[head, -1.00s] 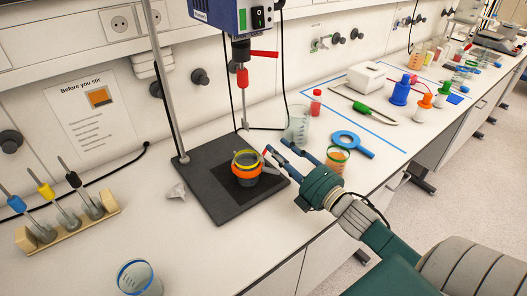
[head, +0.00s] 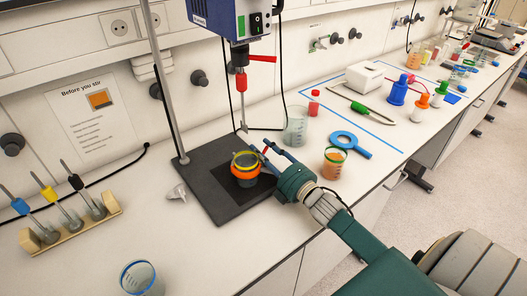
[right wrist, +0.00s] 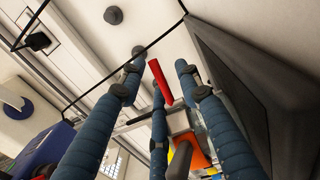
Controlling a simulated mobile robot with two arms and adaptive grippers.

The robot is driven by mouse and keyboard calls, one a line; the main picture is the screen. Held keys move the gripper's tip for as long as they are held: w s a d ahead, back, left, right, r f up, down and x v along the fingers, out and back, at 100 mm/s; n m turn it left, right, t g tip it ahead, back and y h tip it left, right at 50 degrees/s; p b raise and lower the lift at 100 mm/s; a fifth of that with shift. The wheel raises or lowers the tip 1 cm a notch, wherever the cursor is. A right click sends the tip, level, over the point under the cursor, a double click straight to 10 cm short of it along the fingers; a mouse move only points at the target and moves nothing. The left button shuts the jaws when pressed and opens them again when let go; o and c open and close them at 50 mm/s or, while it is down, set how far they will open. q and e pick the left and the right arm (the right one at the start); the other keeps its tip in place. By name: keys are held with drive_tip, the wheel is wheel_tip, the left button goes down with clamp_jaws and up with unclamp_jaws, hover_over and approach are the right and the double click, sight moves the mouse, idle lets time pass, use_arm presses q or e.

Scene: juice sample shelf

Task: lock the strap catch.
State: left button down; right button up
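The stirring vessel (head: 246,159) has a yellow rim and an orange strap (head: 246,172). It stands on the black stirrer base (head: 196,180). My right gripper (head: 273,157) is just right of the vessel, its fingers pointing at it. In the right wrist view its blue fingers (right wrist: 160,90) are spread, with none seen closed on anything. A red bar (right wrist: 160,83) shows between them; I cannot tell whether they touch it. An orange piece (right wrist: 190,148), likely the strap, shows beyond them. The catch itself is too small or hidden to read. My left gripper is not in view.
The stirrer (head: 228,20) and its shaft hang above the vessel. A clear beaker (head: 296,128), an orange-filled beaker (head: 333,163) and a blue ring (head: 350,143) stand to the right. A stirrer rack (head: 72,233) is at left; a blue-rimmed beaker (head: 140,280) is in front.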

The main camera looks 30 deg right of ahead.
clamp_jaws()
drive_tip(key=y, duration=0.1)
drive_tip(key=n+y+b, duration=0.2)
drive_tip(key=shift+w+a+f+g, duration=0.1)
drive_tip(key=shift+w+f+g, duration=0.15)
drive_tip(key=shift+g, duration=0.15)
drive_tip(key=n+y+b, duration=0.1)
drive_tip(key=n+g+y+b, duration=0.1)
drive_tip(key=y+b, duration=0.1)
drive_tip(key=n+y+b, duration=0.1)
drive_tip(key=b, duration=0.1)
drive_tip(key=shift+w+a+g+y, duration=0.15)
drive_tip(key=shift+a+g+y, duration=0.1)
drive_tip(key=shift+g+y, duration=0.05)
drive_tip(key=shift+a+r+n+g+y+b, duration=0.15)
drive_tip(key=shift+n+g+y+b, duration=0.35)
drive_tip(key=shift+y+b, duration=0.25)
